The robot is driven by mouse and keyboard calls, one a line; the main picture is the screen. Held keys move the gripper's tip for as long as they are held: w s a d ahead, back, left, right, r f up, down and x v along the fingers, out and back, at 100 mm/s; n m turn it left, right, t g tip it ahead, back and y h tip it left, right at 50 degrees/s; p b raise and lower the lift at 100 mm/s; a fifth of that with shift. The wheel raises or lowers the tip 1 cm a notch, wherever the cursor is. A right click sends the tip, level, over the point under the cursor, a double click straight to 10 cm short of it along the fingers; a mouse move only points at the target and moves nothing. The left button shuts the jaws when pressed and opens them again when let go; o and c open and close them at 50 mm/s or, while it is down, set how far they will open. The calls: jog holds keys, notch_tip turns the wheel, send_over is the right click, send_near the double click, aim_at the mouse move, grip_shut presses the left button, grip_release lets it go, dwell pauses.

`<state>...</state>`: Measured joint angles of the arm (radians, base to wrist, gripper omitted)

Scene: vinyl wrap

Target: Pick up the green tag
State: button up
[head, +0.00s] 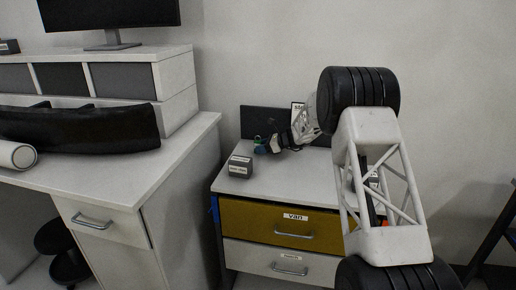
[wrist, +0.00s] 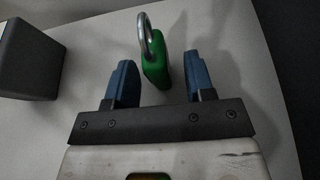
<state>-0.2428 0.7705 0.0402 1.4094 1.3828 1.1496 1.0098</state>
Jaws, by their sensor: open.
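The green tag (wrist: 157,71) looks like a padlock with a green body and a silver metal shackle. In the wrist view it is between and a little beyond the two blue fingertips of my gripper (wrist: 158,66), with a gap on each side. My gripper is open and empty. In the head view my gripper (head: 266,145) is low over the back of the small cabinet's white top (head: 228,184). There the tag is too small and too covered by the fingers to make out clearly.
A grey labelled box (head: 240,166) stands close by on the cabinet; it also shows in the wrist view (wrist: 28,62). A dark panel (head: 258,120) is behind my gripper against the wall. The cabinet has a yellow drawer (head: 258,222). A white desk (head: 190,140) stands to the left.

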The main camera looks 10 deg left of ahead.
jog(key=shift+x, duration=0.85)
grip_shut()
